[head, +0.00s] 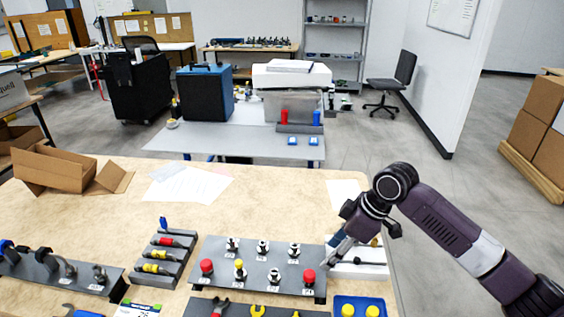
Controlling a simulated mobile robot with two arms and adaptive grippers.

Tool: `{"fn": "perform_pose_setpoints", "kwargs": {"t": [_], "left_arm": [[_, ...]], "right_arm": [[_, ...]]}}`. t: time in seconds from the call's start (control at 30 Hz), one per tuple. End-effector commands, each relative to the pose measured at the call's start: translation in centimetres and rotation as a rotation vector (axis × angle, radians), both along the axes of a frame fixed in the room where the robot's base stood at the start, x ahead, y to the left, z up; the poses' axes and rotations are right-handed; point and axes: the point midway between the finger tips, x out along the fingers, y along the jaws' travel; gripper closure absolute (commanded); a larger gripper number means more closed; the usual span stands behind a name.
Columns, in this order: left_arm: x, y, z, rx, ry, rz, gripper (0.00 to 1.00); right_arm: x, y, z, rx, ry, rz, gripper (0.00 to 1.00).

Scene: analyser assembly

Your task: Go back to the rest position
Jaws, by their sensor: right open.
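My right gripper (337,250) hangs over the right end of a grey fixture plate (219,258) on the wooden table (95,222). It points down and to the left, with nothing clearly seen between its fingers. Its tips overlap the plate's edge in the picture, and I cannot tell whether they touch it. My right arm (455,238) comes in from the lower right. My left gripper is not in view.
The plate carries a red-topped part (207,266), another red-topped part (309,276) and several white-and-black fittings. A screwdriver rack (160,258) stands left of it. A blue tray (360,300) is at the front right. An open cardboard box (50,170) sits at the back left.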

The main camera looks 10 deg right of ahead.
Motion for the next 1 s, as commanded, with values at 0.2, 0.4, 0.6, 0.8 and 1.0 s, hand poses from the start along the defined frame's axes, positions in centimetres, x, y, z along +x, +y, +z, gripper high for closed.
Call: {"fn": "perform_pose_setpoints", "kwargs": {"t": [0.2, 0.4, 0.6, 0.8, 1.0], "left_arm": [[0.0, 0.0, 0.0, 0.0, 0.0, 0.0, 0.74], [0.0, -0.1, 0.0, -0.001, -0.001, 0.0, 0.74], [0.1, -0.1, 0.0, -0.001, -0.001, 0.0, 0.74], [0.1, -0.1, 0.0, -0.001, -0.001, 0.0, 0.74], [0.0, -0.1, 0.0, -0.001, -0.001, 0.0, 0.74]], "right_arm": [[-3.1, 3.3, -4.2, -0.001, 0.017, 0.008, 0.53], [-8.7, 7.7, -9.3, 0.018, 0.016, -0.057, 0.53], [-14.3, 9.6, -12.2, 0.046, 0.015, -0.221, 0.53], [-19.7, 8.2, -13.4, 0.043, 0.026, -0.456, 0.53], [-23.7, 5.4, -13.8, 0.003, 0.04, -0.646, 0.53]]}}
